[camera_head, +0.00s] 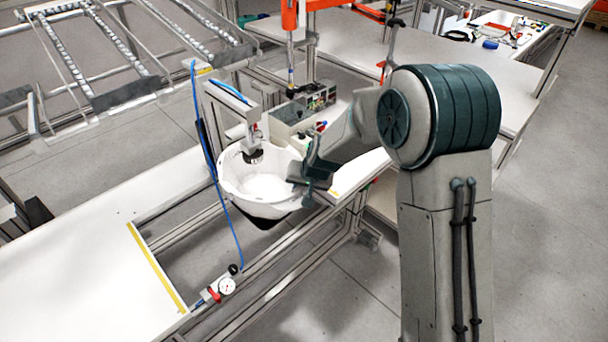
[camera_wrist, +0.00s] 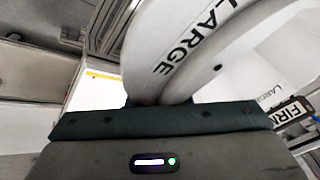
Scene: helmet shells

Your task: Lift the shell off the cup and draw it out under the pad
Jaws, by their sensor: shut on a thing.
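The white helmet shell (camera_head: 262,190) sits open side up, like a bowl, in the gap between the table sections. A dark pad (camera_head: 253,155) on a vertical rod hangs over the shell's far side, at about rim height. My gripper (camera_head: 308,178) is shut on the shell's right rim. In the wrist view the shell's white wall with a LARGE label (camera_wrist: 185,50) rises from between the jaws (camera_wrist: 160,104). A black part (camera_head: 266,221) shows below the shell; I cannot tell whether it is the cup. Whether shell and cup touch is hidden.
A metal frame (camera_head: 212,110) with a blue hose carries the pad's rod. A grey control box (camera_head: 292,122) stands behind the shell. A pressure gauge (camera_head: 227,286) is on the front rail. The white table (camera_head: 80,260) at left is clear.

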